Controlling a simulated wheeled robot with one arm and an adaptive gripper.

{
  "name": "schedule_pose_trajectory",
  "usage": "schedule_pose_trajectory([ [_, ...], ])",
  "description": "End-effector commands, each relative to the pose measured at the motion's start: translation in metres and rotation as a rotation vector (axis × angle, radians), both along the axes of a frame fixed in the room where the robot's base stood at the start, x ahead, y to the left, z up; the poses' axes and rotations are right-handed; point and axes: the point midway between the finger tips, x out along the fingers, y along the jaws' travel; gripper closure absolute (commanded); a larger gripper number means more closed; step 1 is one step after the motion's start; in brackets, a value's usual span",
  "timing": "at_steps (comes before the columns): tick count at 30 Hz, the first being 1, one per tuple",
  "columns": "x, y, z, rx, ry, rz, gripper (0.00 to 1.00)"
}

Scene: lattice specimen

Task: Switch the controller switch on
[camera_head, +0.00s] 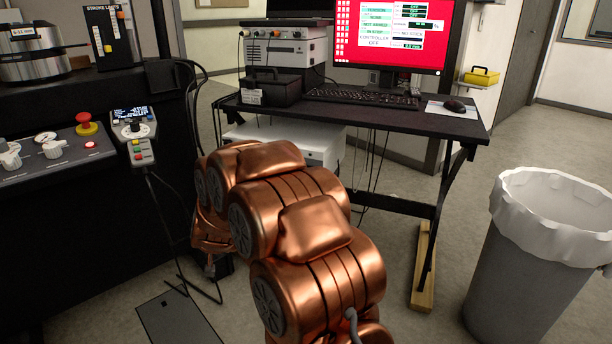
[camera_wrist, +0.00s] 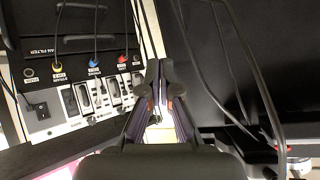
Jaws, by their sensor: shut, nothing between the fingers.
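The controller (camera_head: 284,52) is a pale box on the desk, left of the monitor, with a row of coloured knobs or plugs on its front. The wrist view shows a pale panel (camera_wrist: 70,122), seemingly part of this controller, with several sockets and cables. A black switch (camera_wrist: 38,110) sits at its lower left; its position is too small to tell. My gripper (camera_wrist: 156,82) is shut and empty, to the right of the panel. I cannot tell whether it touches anything. My arm hides it in the head view. The red monitor (camera_head: 390,35) reads "CONTROLLER OFF".
The desk (camera_head: 420,118) also carries a black box (camera_head: 270,88), a keyboard (camera_head: 362,97) and a mouse (camera_head: 454,106). A black console (camera_head: 60,155) with a pendant (camera_head: 134,130) stands left. Dark cables hang nearby. A lined bin (camera_head: 530,270) stands right.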

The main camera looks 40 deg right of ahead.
Motion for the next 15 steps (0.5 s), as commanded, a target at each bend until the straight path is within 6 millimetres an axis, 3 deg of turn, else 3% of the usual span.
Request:
schedule_pose_trajectory([
  [3, 0.021, -0.054, -0.004, -0.085, -0.101, -0.134, 1.0],
  [7, 0.027, -0.114, -0.006, -0.2, -0.195, -0.283, 1.0],
  [12, 0.015, -0.186, -0.003, -0.383, -0.3, -0.475, 1.0],
  [15, 0.0, -0.219, 0.0, -0.492, -0.341, -0.568, 1.0],
])
